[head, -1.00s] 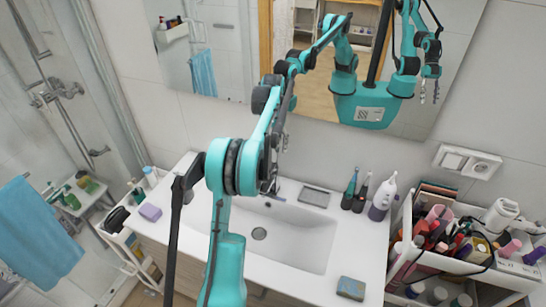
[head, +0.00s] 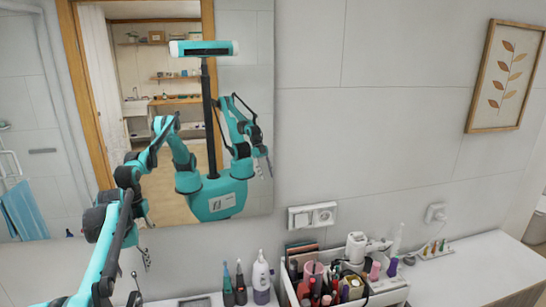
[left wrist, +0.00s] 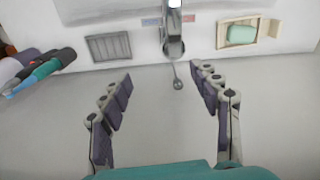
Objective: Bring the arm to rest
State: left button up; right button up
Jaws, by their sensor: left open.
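My left arm (head: 110,245) comes in from the left in the head view and reaches up in front of the mirror. My left gripper (head: 140,277) is partly hidden behind the arm there. In the left wrist view my left gripper (left wrist: 163,78) is open, with nothing between its two fingers. It is over the white sink, facing the faucet (left wrist: 173,38). My right gripper shows only as a small reflection in the mirror (head: 243,100).
Several bottles (head: 245,280) stand beside a full cosmetics box (head: 385,292). A soap dish (left wrist: 245,33) and a grey tray (left wrist: 108,47) flank the faucet. Toothbrushes (left wrist: 40,68) are at the left in the wrist view. A white counter (head: 470,268) extends right.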

pick_arm(q)
jog(key=s+d+r+m+t+b, duration=0.15)
jog(key=s+d+b, duration=0.3)
jog(key=d, duration=0.75)
jog(key=s+d+f+m+t+b, duration=0.1)
jog(key=s+d+f+t+b, duration=0.1)
jog(key=s+d+f, duration=0.5)
jog(key=s+d+f+m+t+b, duration=0.2)
jog(key=s+d+f+b, duration=0.3)
jog(key=s+d+f, duration=0.3)
jog(key=s+d+t, duration=0.1)
jog(key=s+d, duration=0.2)
jog(key=s, duration=0.3)
jog(key=shift+d+f, duration=0.25)
jog(key=shift+d, duration=0.1)
